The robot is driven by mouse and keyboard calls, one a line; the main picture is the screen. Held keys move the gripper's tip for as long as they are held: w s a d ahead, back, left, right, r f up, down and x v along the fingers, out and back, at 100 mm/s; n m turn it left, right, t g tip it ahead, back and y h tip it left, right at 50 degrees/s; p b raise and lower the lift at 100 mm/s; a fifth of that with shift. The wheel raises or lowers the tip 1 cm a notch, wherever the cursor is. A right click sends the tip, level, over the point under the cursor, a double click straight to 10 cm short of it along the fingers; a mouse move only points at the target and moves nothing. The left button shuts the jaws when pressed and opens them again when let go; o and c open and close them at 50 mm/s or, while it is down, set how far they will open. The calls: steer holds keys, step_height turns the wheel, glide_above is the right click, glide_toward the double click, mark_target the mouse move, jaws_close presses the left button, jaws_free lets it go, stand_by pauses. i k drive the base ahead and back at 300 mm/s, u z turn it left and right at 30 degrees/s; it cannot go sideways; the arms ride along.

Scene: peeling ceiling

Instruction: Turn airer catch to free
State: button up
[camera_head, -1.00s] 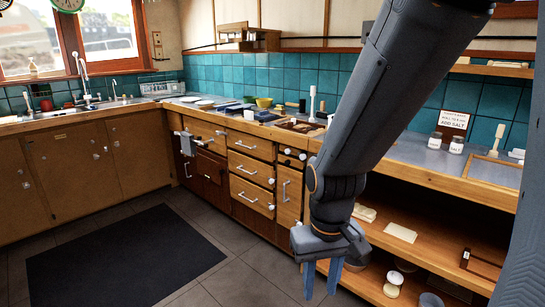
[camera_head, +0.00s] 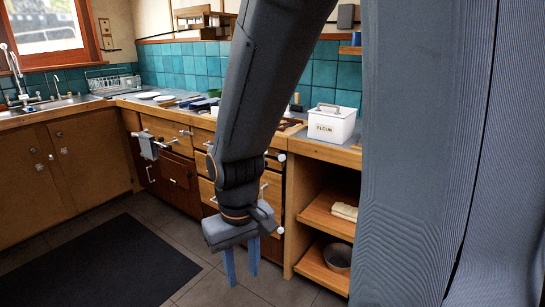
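I cannot pick out the airer catch for certain in the head view. A wooden slatted rack (camera_head: 203,18) is fixed on the wall above the teal tiles at the top, and I cannot tell if it is the airer. My gripper (camera_head: 241,268) hangs low in front of the wooden drawers, pointing down. Its two blue fingers are apart with nothing between them. My arm crosses the middle of the picture and hides part of the wall, the counter and perhaps the catch.
A wooden counter with drawers (camera_head: 168,132) runs along the back wall. A white flour box (camera_head: 331,126) stands on it at right, above open shelves holding a bowl (camera_head: 338,258). A sink (camera_head: 52,102) is at left. A dark mat (camera_head: 95,262) lies on clear floor. My grey body blocks the right.

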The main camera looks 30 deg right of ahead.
mark_target(282, 157)
steer(key=z, duration=0.45)
steer(key=i, duration=0.9)
steer(key=z, duration=0.6)
